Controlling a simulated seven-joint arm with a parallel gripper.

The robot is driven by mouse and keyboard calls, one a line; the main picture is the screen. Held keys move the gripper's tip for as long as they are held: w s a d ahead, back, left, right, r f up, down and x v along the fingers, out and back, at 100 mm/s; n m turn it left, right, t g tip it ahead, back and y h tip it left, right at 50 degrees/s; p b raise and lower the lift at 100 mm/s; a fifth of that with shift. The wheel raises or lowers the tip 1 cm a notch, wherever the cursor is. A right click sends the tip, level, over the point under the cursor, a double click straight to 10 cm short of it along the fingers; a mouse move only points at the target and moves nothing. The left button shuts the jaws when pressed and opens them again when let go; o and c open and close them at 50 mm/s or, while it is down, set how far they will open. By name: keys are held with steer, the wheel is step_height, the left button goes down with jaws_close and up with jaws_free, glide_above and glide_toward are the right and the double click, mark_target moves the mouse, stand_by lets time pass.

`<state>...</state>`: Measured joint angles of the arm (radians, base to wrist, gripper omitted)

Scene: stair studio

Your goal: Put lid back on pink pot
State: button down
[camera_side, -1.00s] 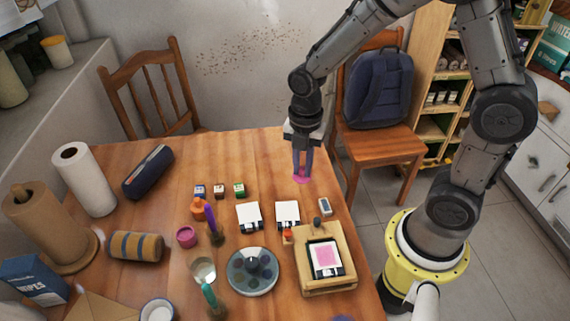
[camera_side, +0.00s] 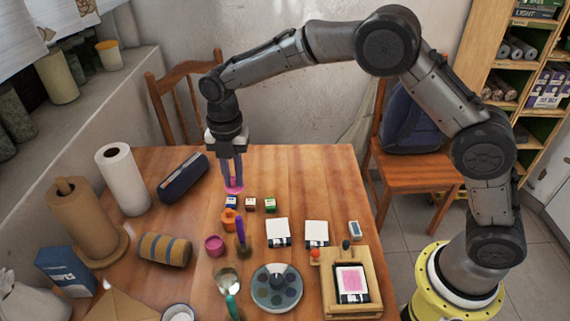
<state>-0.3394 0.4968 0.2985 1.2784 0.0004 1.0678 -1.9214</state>
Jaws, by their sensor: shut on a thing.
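A pink pot (camera_side: 215,246) stands on the wooden table left of centre, with the purple-handled tool on its right. My gripper (camera_side: 232,180) points straight down behind the row of small ink bottles, farther back than the pot and slightly to its right. It is shut on a flat pink lid (camera_side: 233,188), which shows below the fingertips. I cannot tell exactly how high the lid is above the table.
Small ink bottles (camera_side: 250,204) and an orange pot (camera_side: 229,220) stand between my gripper and the pink pot. The purple-handled tool (camera_side: 240,234) stands upright beside it. A dark blue case (camera_side: 183,178) lies left of my gripper. The table's back right is clear.

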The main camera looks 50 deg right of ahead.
steer(key=shift+n, duration=0.9)
steer(key=shift+s+a+f, duration=0.1)
steer(key=shift+a+f, duration=1.4)
steer(key=shift+f, duration=0.4)
steer(key=shift+s+a+f, duration=0.1)
steer(key=shift+a+f, duration=1.35)
steer(key=shift+f, duration=0.4)
steer(key=shift+a+f, duration=1.5)
steer(key=shift+f, duration=0.4)
steer(key=shift+f, duration=0.15)
steer(key=shift+c, duration=1.2)
jaws_free()
step_height(320, 180, up, 7)
